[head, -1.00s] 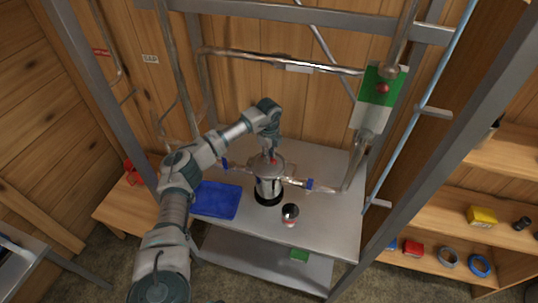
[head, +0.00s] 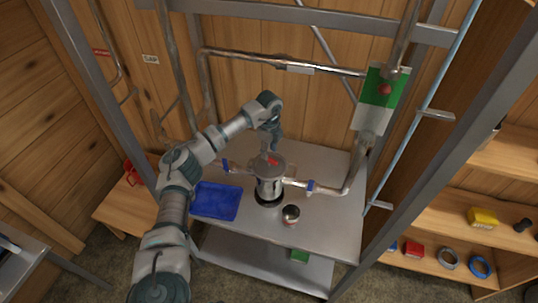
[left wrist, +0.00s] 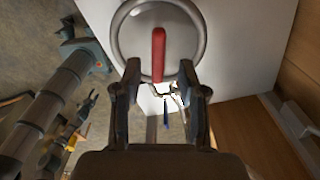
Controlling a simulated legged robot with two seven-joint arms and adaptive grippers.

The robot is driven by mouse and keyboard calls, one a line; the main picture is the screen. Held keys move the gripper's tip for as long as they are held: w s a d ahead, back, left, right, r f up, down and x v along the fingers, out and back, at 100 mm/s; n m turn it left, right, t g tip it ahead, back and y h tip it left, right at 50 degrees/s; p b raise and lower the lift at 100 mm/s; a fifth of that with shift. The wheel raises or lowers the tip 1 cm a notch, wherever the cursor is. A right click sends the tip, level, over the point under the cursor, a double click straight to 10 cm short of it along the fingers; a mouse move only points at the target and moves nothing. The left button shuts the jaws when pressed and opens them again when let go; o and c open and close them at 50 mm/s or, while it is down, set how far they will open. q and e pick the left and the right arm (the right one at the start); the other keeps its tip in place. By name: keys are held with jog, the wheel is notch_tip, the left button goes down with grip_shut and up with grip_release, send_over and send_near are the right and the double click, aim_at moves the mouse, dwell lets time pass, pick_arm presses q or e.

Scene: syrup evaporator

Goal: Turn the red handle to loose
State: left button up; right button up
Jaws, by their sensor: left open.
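The red handle (left wrist: 158,52) is a straight bar lying across the round metal lid (left wrist: 186,22) in the left wrist view. It also shows as a small red patch (head: 271,161) on top of the metal canister (head: 269,186) in the head view. My left gripper (left wrist: 160,86) is open, its two fingers on either side of the near end of the handle. I cannot tell whether they touch it. In the head view this gripper (head: 268,148) is just above the lid. My right gripper is not in view.
The canister stands on a metal table (head: 331,220) with pipes joined at both sides. A blue tray (head: 216,201) lies left of it, and a small round jar (head: 291,214) stands in front. A green and white panel (head: 376,100) is at the upper right.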

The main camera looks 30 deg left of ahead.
pick_arm(q)
notch_tip(320, 180, up, 9)
jog(key=shift+f, duration=0.2)
dwell(0.6)
